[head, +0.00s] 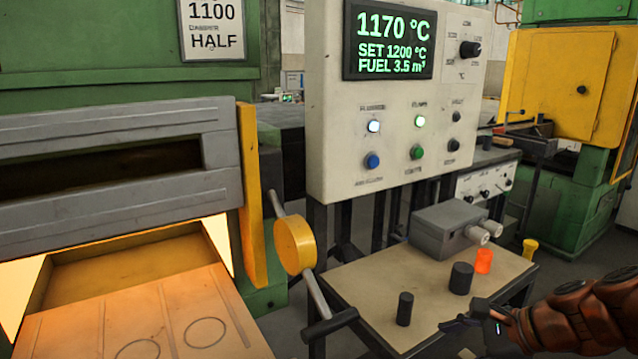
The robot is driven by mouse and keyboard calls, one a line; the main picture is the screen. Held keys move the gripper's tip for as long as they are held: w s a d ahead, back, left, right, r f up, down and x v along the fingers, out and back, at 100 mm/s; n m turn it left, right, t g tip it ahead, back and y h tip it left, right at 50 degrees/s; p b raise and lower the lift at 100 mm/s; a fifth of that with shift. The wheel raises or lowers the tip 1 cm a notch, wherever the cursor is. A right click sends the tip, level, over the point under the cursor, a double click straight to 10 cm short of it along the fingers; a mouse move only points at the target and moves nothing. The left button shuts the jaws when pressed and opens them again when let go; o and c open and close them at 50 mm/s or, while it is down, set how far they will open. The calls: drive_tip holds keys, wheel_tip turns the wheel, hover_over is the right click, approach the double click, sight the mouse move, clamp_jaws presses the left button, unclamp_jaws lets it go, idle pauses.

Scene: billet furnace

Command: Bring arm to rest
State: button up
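My arm, in reddish-brown segments, reaches in from the right edge of the head view. My gripper (462,322) is at its end, over the front right part of the tan table (370,290). It is small and dark here, and I cannot tell whether its fingers are open or shut. I see nothing clearly held in it. A dark billet (461,278) stands upright behind it. Another thinner dark billet (404,308) stands to its left, apart from it. A glowing orange billet (484,261) stands farther back, near a grey box (450,231) with two pale round ends.
The furnace (120,150) is at left, with a glowing opening and a hearth plate (150,310) marked with circles. A lever with a yellow disc (294,245) stands beside the table. The control panel (390,150) reads 1170 °C. A yellow cup-like object (530,249) is at right.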

drive_tip(key=s+a+f+n+g+h, duration=0.2)
drive_tip(key=s+a+f+n+g, duration=0.25)
drive_tip(key=s+a+n, duration=0.55)
drive_tip(key=s+d+f+n+g+h, duration=0.1)
drive_tip(key=s+d+n+g+h, duration=0.15)
drive_tip(key=s+n, duration=0.35)
drive_tip(key=s+d+f+n+g+h, duration=0.1)
drive_tip(key=s+d+n+h, duration=0.15)
drive_tip(key=s, duration=0.55)
drive_tip(key=s+p+v, duration=0.2)
drive_tip(key=p+v, duration=1.1)
drive_tip(key=v, duration=0.1)
drive_tip(key=shift+a+r+n+t+h, duration=0.3)
drive_tip(key=shift+a+r+n, duration=0.05)
drive_tip(key=shift+a, duration=0.3)
